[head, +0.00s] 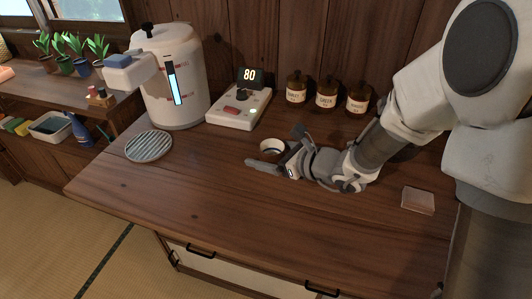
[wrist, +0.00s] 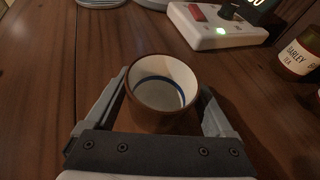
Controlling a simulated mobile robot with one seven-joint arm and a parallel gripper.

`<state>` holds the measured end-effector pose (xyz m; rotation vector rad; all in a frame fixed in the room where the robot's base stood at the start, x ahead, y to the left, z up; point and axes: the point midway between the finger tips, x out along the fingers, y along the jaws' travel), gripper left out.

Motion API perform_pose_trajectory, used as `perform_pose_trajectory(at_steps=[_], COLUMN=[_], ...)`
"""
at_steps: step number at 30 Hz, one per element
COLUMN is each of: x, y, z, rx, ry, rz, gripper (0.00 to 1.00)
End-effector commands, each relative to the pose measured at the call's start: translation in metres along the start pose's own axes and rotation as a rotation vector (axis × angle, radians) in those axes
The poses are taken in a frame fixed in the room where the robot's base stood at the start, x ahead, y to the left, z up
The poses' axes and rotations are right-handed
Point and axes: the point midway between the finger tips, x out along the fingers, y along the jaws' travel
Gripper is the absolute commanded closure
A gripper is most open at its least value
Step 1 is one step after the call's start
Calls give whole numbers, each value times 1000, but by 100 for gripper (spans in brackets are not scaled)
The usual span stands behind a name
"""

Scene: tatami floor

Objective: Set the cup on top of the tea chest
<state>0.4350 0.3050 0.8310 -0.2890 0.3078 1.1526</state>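The cup (head: 270,146), brown outside and white inside with a blue ring, stands upright on the wooden counter top (head: 180,205). In the wrist view the cup (wrist: 162,92) sits between the two fingers of my gripper (wrist: 164,82). In the head view my gripper (head: 274,148) reaches in low from the right with its fingers spread around the cup. Small gaps seem to show between fingers and cup. The cup's lower front is partly hidden by the gripper. The counter has drawers with black handles below; I cannot tell whether it is the tea chest.
A white dispenser (head: 175,85), a control box (head: 238,108) reading 80 and several brown jars (head: 326,94) stand behind. A striped round grate (head: 149,146) lies left. A small pale block (head: 418,200) lies right. The counter's front is clear. A plant shelf (head: 45,80) stands far left.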

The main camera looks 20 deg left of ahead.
Motion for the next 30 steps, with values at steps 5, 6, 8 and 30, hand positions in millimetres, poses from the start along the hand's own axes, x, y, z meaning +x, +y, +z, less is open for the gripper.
perform_pose_trajectory(at_steps=[5, 6, 8, 30], x=[0, 0, 0, -110], y=[0, 0, 0, -1], z=[0, 0, 0, 5], rx=[0, 0, 0, 1], ry=[0, 0, 0, 0], rz=[0, 0, 0, -3], gripper=[2, 2, 2, 2])
